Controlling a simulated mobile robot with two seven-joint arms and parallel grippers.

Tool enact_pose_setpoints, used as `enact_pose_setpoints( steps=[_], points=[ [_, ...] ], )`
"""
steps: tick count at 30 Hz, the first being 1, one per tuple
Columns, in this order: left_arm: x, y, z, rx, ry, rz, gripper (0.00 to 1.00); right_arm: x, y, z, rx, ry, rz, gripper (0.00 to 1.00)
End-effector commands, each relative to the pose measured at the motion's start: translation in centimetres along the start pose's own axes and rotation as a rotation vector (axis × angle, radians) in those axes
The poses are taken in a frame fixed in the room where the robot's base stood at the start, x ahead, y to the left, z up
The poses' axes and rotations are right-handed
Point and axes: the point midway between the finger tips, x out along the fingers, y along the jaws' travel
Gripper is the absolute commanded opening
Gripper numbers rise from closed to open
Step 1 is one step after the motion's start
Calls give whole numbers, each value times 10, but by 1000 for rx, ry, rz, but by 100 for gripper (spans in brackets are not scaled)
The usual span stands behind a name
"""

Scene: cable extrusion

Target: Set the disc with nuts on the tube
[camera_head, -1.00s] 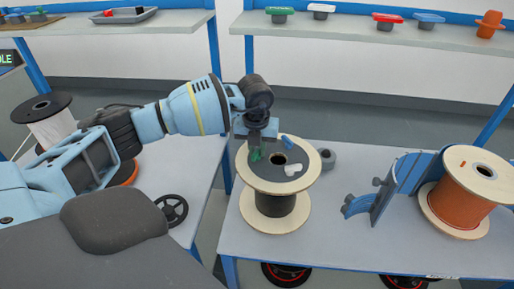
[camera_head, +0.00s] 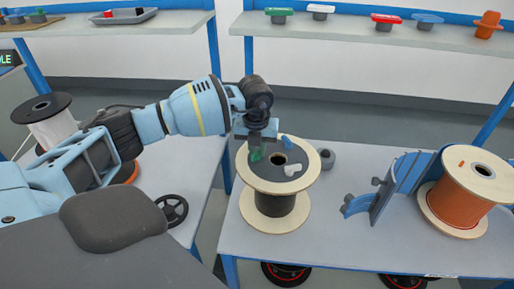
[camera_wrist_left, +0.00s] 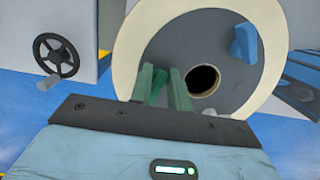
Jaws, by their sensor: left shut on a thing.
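A dark grey disc (camera_head: 266,169) lies on the pale wooden top flange of a spool (camera_head: 253,184), which stands upright on the table. It carries a green nut (camera_head: 256,154), a blue nut (camera_head: 287,142) and a white nut (camera_head: 292,170) around a central hole. My left gripper (camera_head: 261,146) is over the disc's far left side, shut on the green nut. In the left wrist view, green surfaces (camera_wrist_left: 165,85) stand beside the hole, and the blue nut (camera_wrist_left: 244,43) is at upper right. I cannot tell which part is the tube. My right gripper is out of view.
An orange-wound spool (camera_head: 464,200) and a blue curved bracket (camera_head: 405,175) stand on the right of the table. A small grey cylinder (camera_head: 327,159) is just right of the disc's spool. Shelves with coloured parts line the back. The front right tabletop is clear.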

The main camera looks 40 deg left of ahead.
Motion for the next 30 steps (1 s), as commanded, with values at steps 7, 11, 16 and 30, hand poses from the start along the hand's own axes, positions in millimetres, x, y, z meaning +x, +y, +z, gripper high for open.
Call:
enact_pose_setpoints(
  steps=[7, 11, 16, 30],
  points=[
    [3, 0, 0, 0, -1, -1, 0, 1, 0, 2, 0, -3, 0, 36],
    [5, 0, -1, 0, -1, -1, 0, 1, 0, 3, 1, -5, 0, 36],
    [8, 0, -1, 0, -1, -1, 0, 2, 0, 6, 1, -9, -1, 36],
    [11, 0, -2, 0, 0, -1, 27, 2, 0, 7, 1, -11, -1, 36]
  ],
)
